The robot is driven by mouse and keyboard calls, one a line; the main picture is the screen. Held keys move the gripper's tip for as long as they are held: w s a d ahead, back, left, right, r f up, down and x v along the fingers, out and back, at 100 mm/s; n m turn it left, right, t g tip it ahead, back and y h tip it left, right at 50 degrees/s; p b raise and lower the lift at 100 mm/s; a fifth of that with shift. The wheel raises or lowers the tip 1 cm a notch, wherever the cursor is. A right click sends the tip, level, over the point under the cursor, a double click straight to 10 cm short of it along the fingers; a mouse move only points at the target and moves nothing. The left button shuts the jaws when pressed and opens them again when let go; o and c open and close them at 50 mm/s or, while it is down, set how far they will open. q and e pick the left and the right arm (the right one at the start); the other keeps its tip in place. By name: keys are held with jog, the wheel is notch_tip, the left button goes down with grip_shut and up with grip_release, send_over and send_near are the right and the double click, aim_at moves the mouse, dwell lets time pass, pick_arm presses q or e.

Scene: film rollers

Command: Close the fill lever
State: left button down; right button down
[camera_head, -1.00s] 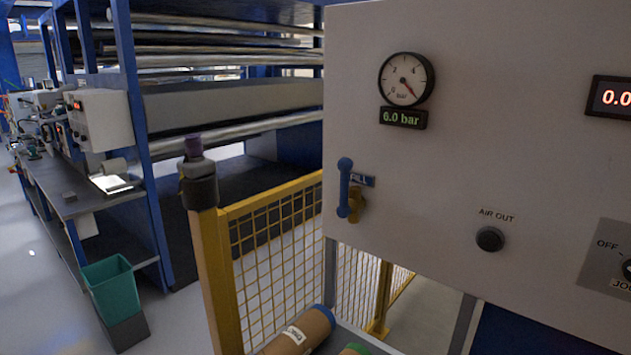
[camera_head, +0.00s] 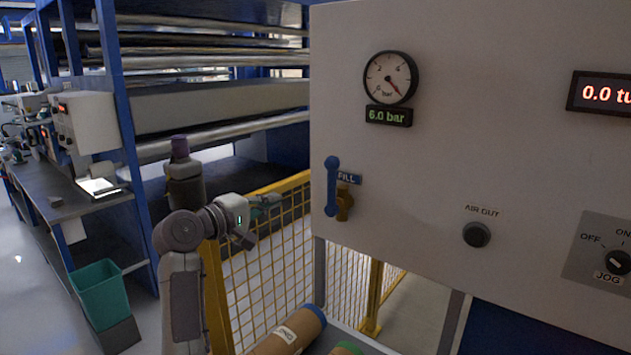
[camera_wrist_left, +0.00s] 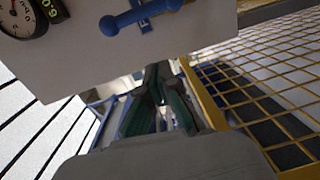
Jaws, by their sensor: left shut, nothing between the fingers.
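The fill lever (camera_head: 332,187) is a blue handle on a brass valve (camera_head: 345,205), mounted on the white panel under the gauge. Its handle stands vertical beside the blue FILL label (camera_head: 349,178). In the left wrist view the lever (camera_wrist_left: 140,14) shows at the top, beyond my fingers. My left gripper (camera_head: 277,199) is to the left of the lever, with a clear gap between them. It also shows in the left wrist view (camera_wrist_left: 156,72), with its dark green fingers together and nothing between them. My right gripper is in neither view.
The panel (camera_head: 470,120) carries a round gauge (camera_head: 390,78) with a 6.0 bar readout (camera_head: 388,116), an AIR OUT knob (camera_head: 476,235) and a JOG switch (camera_head: 618,262). A yellow mesh fence (camera_head: 270,260) stands below my left gripper. Brown rolls (camera_head: 290,332) lie below the panel.

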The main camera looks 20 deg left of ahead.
aim_at(332, 187)
pick_arm(q)
jog(key=r, duration=0.2)
jog(key=shift+w+a+r, duration=0.1)
jog(key=shift+a+r, duration=0.1)
jog(key=shift+r, duration=0.1)
jog(key=w+d+p, duration=0.5)
jog(key=w+d, duration=0.2)
jog(key=w, duration=0.1)
jog(key=shift+w+d, duration=0.3)
jog(key=shift+d, duration=0.1)
jog(key=shift+d, duration=0.1)
